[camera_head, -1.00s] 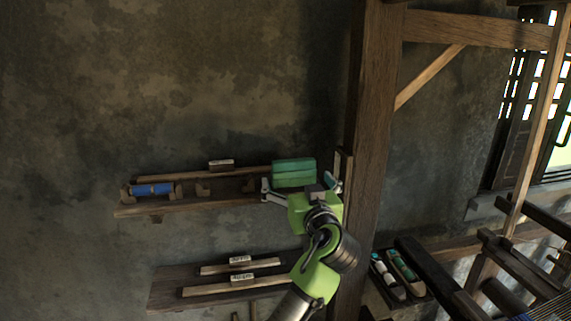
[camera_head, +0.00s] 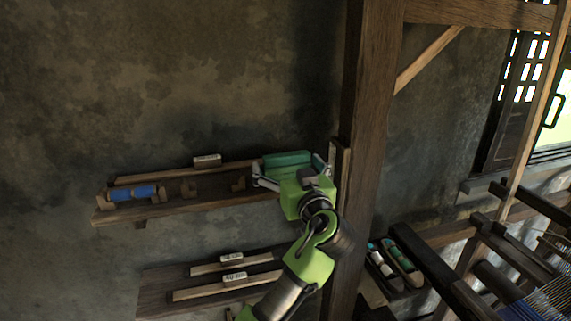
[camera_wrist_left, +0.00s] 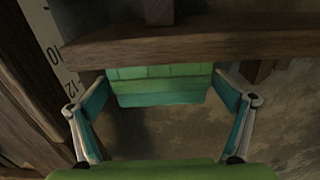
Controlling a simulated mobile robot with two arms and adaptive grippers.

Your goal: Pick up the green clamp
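The green clamp (camera_head: 287,159) is a green, block-like piece at the right end of the upper wall shelf, beside the wooden post. My left gripper (camera_head: 290,167) is in front of it, with its fingers spread to either side. In the left wrist view the clamp (camera_wrist_left: 160,84) shows between the teal finger pads (camera_wrist_left: 160,78), below a plank edge. The pad tips look close to the clamp's two ends; I cannot tell whether they touch. The gripper partly hides the clamp's lower front in the head view. My right gripper is not in view.
The upper shelf (camera_head: 165,213) also holds a blue roll (camera_head: 132,193) at its left end. A lower shelf (camera_head: 160,284) carries labelled wooden bars. A thick post (camera_head: 368,130) stands close right of my gripper. A tray of spools (camera_head: 395,265) and the loom are further right.

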